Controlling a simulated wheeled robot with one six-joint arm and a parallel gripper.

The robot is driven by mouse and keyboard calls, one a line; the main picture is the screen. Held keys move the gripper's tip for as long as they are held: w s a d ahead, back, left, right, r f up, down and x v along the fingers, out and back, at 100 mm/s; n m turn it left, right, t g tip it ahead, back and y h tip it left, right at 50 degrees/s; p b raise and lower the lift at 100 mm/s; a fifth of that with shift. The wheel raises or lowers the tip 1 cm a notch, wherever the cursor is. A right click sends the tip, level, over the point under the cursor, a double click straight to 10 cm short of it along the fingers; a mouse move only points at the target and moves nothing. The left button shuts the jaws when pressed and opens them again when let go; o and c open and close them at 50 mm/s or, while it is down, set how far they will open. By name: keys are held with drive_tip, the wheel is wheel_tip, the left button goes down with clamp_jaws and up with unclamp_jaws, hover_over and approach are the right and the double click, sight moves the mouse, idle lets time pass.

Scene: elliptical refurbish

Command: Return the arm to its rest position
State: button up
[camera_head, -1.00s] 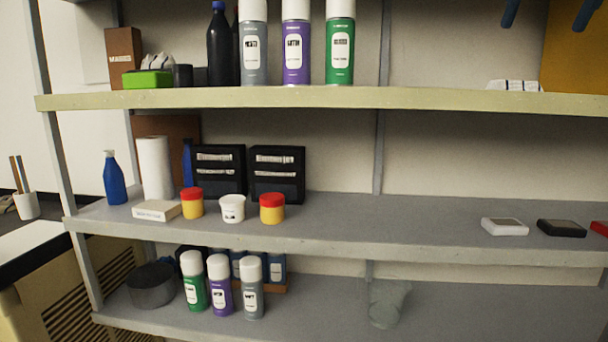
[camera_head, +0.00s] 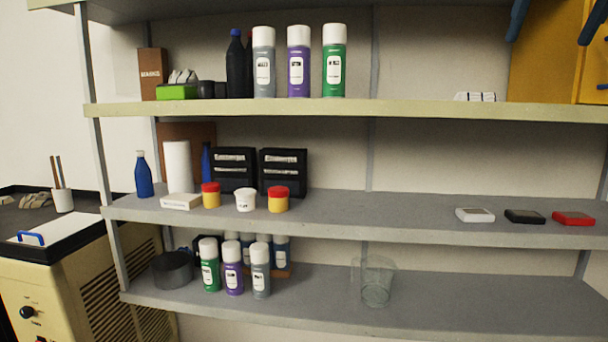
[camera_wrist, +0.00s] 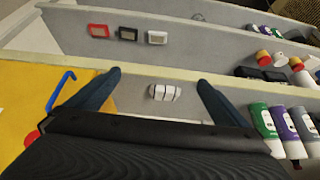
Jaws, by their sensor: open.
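My gripper (camera_wrist: 159,82) shows in the wrist view as two dark blue fingers spread wide apart. Nothing is held between them. A white ribbed item (camera_wrist: 165,92) appears between the fingers, on the top shelf beyond them; the same item seems to be at the right of the top shelf (camera_head: 475,97) in the head view. The rest of my arm is not clearly seen in the head view.
The shelf unit (camera_head: 340,110) stands ahead. Spray cans (camera_head: 299,62) stand on the top shelf and show near my right finger (camera_wrist: 264,122). A yellow panel (camera_head: 545,55) is at the upper right. A clear glass container (camera_head: 376,280) stands on the lowest shelf.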

drive_tip(key=w+a+f+g, duration=0.1)
drive_tip(key=w+a+f, duration=0.3)
drive_tip(key=f, duration=0.7)
drive_tip(key=w+a+f+y, duration=0.1)
drive_tip(key=w+a+f, duration=0.1)
drive_tip(key=a+f, duration=0.65)
drive_tip(key=w+a+f+g, duration=0.1)
drive_tip(key=w+a+f, duration=0.15)
drive_tip(key=f, duration=1.05)
drive_tip(key=s+a+f+n, duration=0.1)
drive_tip(key=s+a+f, duration=0.4)
drive_tip(key=f, duration=0.4)
drive_tip(key=s+a+f+n+g, duration=0.1)
drive_tip(key=s+a+f, duration=0.4)
drive_tip(key=s+f, duration=0.2)
drive_tip(key=s+a+f+g, duration=0.1)
drive_tip(key=s+a+f, duration=0.5)
drive_tip(key=f, duration=0.6)
drive_tip(key=shift+s+n+b, duration=0.2)
drive_tip(key=shift+n+b, duration=0.15)
drive_tip(key=shift+n, duration=0.05)
